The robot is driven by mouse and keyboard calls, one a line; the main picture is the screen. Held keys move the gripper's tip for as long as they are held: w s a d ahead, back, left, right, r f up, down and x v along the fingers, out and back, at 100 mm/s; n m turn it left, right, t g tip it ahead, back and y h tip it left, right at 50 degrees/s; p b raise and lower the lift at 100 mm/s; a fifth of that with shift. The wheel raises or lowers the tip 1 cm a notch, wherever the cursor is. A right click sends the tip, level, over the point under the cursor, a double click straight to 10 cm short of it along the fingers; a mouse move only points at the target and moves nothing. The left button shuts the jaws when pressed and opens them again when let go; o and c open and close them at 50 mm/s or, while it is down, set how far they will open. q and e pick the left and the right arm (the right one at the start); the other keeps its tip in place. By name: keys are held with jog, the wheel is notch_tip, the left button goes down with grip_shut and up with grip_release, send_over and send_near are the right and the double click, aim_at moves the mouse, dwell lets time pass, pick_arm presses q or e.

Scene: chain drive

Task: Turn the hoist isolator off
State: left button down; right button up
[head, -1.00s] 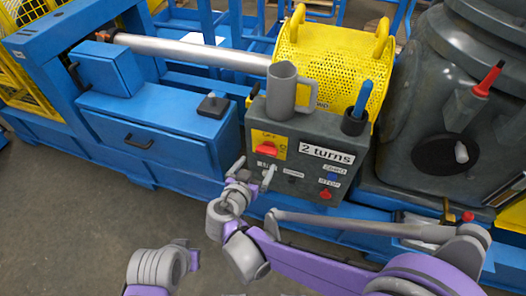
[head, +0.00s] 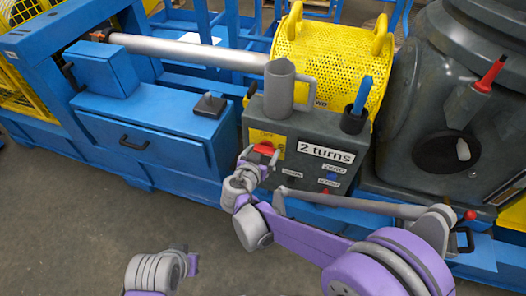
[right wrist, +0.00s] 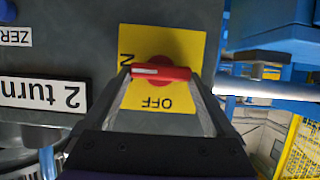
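The hoist isolator is a red handle (head: 265,148) on a yellow plate (head: 279,138) on the grey control box (head: 310,125). In the right wrist view the handle (right wrist: 160,72) lies crosswise, its white mark toward the partly hidden "N" lettering. "OFF" reads upside down below it. My right gripper (head: 256,160) is at the handle; its two fingers (right wrist: 160,76) stand apart, one at each end of it. I cannot tell whether they touch it. My left gripper (head: 192,264) is low in the head view, away from the box; its finger gap is unclear.
A grey mug (head: 287,90) and a dark cup with a blue-handled tool (head: 355,118) stand on the box. The box bears a "2 turns" label (head: 326,153) and small buttons. A yellow perforated guard (head: 325,60) is behind; a dark tank (head: 440,110) is at right.

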jog(key=c, duration=0.7)
jog(key=shift+c, duration=0.2)
jog(key=shift+w+a+n+h+p, duration=0.1)
jog(key=shift+a+n+h+p, duration=0.2)
jog(key=shift+n+h, duration=0.55)
jog(key=n, duration=0.1)
jog(key=n+h, duration=0.1)
jog(key=n, duration=0.1)
jog(key=shift+a+f+h, duration=0.15)
jog(key=shift+h, duration=0.1)
jog(key=n+h+b, duration=0.1)
jog(key=n, duration=0.2)
jog(key=n+h+b, duration=0.1)
jog(key=n, duration=0.1)
jog(key=f+n+t+h, duration=0.1)
jog(key=n+h, duration=0.1)
jog(key=n, duration=0.1)
jog(key=shift+w+a+f+n+b, duration=0.1)
jog(key=shift+a+n+b, duration=0.15)
jog(key=shift+n+b, duration=0.15)
